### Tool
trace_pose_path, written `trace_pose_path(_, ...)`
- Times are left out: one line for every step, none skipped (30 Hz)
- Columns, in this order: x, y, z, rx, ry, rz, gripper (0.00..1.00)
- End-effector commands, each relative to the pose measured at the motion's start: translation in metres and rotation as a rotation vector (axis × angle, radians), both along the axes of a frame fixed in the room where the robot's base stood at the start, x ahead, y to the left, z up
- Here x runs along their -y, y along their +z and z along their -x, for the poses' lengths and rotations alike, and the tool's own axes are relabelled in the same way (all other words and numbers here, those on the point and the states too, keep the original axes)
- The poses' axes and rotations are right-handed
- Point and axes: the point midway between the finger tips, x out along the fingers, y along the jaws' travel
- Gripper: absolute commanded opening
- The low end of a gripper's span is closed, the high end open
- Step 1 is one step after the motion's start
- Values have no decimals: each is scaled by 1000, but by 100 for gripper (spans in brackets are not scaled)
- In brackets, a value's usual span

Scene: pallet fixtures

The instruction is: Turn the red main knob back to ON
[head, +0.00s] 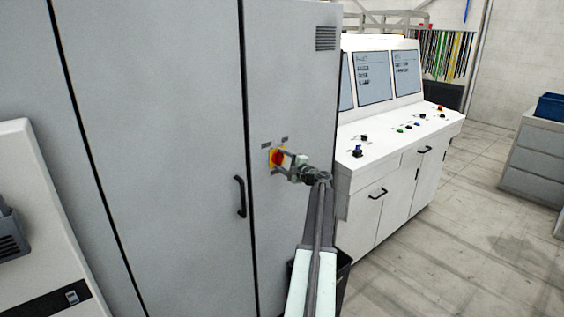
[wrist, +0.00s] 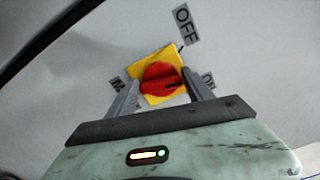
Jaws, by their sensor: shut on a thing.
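The red main knob (head: 277,158) sits on a yellow plate on the front of a grey cabinet. The wrist view shows the knob (wrist: 160,77) close up, with its raised grip lying roughly across the picture. An OFF label (wrist: 185,24) is above the plate; a label at right (wrist: 208,80), partly hidden by a finger, seems to read ON. A label at left is mostly covered. My gripper (wrist: 162,84) has one finger on each side of the knob and is shut on it. In the head view my gripper (head: 285,161) reaches the knob from the right.
The grey cabinet (head: 200,80) has a black door handle (head: 240,196) left of and below the knob. A white control console (head: 400,135) with screens and buttons stands to the right. A dark bin (head: 344,270) is low beside my arm. Open floor lies at right.

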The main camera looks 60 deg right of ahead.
Motion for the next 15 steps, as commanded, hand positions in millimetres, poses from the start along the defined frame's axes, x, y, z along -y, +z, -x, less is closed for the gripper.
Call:
trace_pose_path(0, -1, 1, 7, 1, -30, 20)
trace_pose_path(0, 0, 1, 14, 1, -51, 20)
trace_pose_path(0, 0, 1, 23, 1, -78, 20)
trace_pose_path(0, 0, 1, 29, 1, -97, 20)
trace_pose_path(0, 0, 1, 35, 1, -114, 20)
trace_pose_path(0, 0, 1, 42, 1, -136, 20)
trace_pose_path(0, 0, 1, 48, 1, -152, 20)
trace_pose_path(0, 0, 1, 52, 1, -165, 20)
trace_pose_path(0, 0, 1, 58, 1, -183, 20)
trace_pose_path(0, 0, 1, 62, 1, -194, 20)
trace_pose_path(0, 0, 1, 65, 1, -205, 20)
trace_pose_path(0, 0, 1, 70, 1, -218, 20)
trace_pose_path(0, 0, 1, 72, 1, -226, 20)
trace_pose_path(0, 0, 1, 74, 1, -235, 20)
trace_pose_path(0, 0, 1, 77, 1, -243, 20)
